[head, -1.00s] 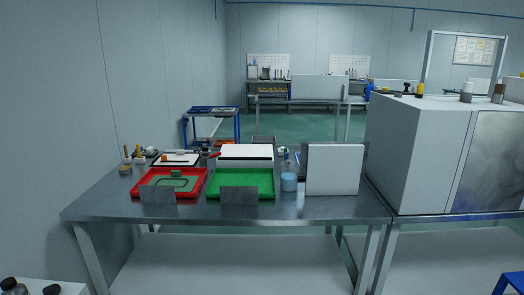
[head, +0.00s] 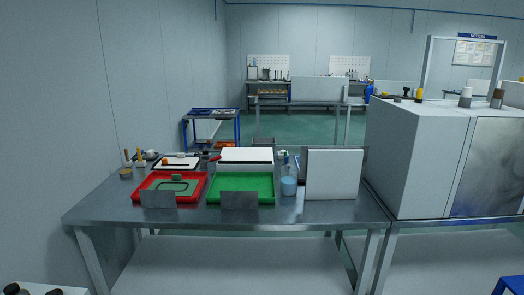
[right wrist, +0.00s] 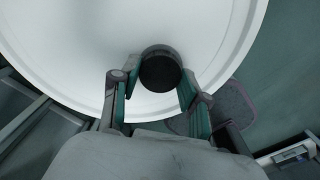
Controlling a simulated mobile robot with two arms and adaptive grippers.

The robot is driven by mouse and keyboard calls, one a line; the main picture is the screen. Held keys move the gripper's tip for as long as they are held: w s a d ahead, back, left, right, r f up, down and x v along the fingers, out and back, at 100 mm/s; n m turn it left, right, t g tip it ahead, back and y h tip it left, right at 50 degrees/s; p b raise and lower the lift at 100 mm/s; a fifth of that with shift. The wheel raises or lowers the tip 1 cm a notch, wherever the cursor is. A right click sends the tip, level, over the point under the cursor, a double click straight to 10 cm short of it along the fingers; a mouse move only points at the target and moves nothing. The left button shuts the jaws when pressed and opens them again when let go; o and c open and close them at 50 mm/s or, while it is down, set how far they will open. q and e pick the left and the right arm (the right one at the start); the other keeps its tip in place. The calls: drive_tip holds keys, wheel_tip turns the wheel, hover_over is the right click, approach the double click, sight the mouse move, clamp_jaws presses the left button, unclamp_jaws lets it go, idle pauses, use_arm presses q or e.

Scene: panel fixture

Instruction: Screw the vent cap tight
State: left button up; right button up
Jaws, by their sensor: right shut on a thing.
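In the right wrist view, a dark round cap (right wrist: 160,72), which I take to be the vent cap, sits against a large white round surface (right wrist: 90,45). My right gripper (right wrist: 155,88) has a finger on each side of the cap and is shut on it. The cap's base and thread are hidden, so I cannot tell how tightly it sits. Neither gripper shows in the head view, and I cannot pick out the cap there. My left gripper is out of view.
In the head view, a steel table (head: 330,210) holds a red tray (head: 138,197), a green tray (head: 240,186), a bottle with blue liquid (head: 289,186) and a white upright panel (head: 333,174). A large grey cabinet (head: 415,160) with small items on top stands at right.

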drive_tip(key=shift+r+m+p, duration=0.1)
drive_tip(key=shift+m+p, duration=0.3)
drive_tip(key=shift+m, duration=0.9)
drive_tip(key=shift+m+p, duration=0.8)
drive_tip(key=shift+m, duration=0.9)
